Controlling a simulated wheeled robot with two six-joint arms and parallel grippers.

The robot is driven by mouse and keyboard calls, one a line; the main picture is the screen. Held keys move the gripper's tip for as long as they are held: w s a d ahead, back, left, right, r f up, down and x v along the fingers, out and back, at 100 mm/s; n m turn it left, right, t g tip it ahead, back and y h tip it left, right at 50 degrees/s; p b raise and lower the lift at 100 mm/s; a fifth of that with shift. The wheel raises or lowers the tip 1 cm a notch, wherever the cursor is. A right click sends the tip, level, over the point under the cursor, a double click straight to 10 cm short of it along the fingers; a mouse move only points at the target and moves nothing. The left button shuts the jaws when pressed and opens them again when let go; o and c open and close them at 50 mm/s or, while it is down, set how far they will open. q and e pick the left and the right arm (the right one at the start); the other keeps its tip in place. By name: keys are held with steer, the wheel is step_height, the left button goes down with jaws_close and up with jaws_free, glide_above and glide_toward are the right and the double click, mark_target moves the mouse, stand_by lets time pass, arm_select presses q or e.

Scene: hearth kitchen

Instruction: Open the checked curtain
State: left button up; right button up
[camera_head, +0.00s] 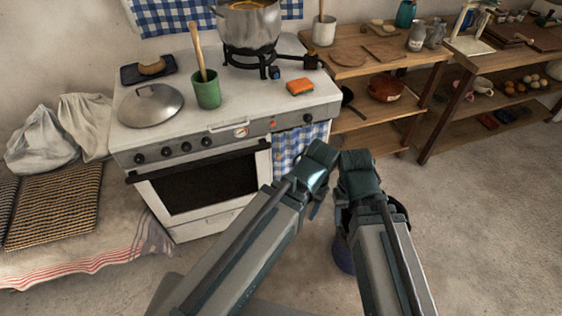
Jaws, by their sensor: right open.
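A blue-and-white checked curtain (286,151) hangs on the front of the stove, right of the oven door. Its lower right part is hidden behind my arms. Both my arms reach up from the bottom of the view, their upper ends close together in front of the curtain's right side. My right gripper (343,214) shows only in part, dark, beside the right arm. It is open and I see nothing in it. My left gripper is mostly hidden by its arm, and its jaws cannot be made out.
The white stove (225,122) carries a pot (248,28), a lid (150,104), a green cup (207,92) and an orange sponge (300,86). Wooden shelves (372,60) stand to the right. A bench with a striped cloth (95,262) is at left. Floor at right is clear.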

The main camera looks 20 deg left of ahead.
arm_select(q)
step_height(320, 180, down, 33)
steer(key=w+a+b, duration=0.1)
steer(key=a+b, duration=0.1)
steer(key=b, duration=2.9)
steer(key=w+a+f+n+t+y+b, duration=0.1)
steer(key=w+a+f+n+b, duration=0.3)
steer(key=f+b, duration=0.3)
steer(key=w+a+f+n+t+y+b, duration=0.1)
steer(key=w+a+f+b, duration=0.3)
steer(key=a+f+b, duration=0.25)
steer(key=n+t+y, duration=0.6)
steer(key=t+y, duration=0.1)
steer(key=t, duration=0.6)
glide_toward(279, 158)
steer(key=x, duration=0.9)
steer(key=shift+f+b, duration=0.15)
steer(key=shift+b, duration=0.25)
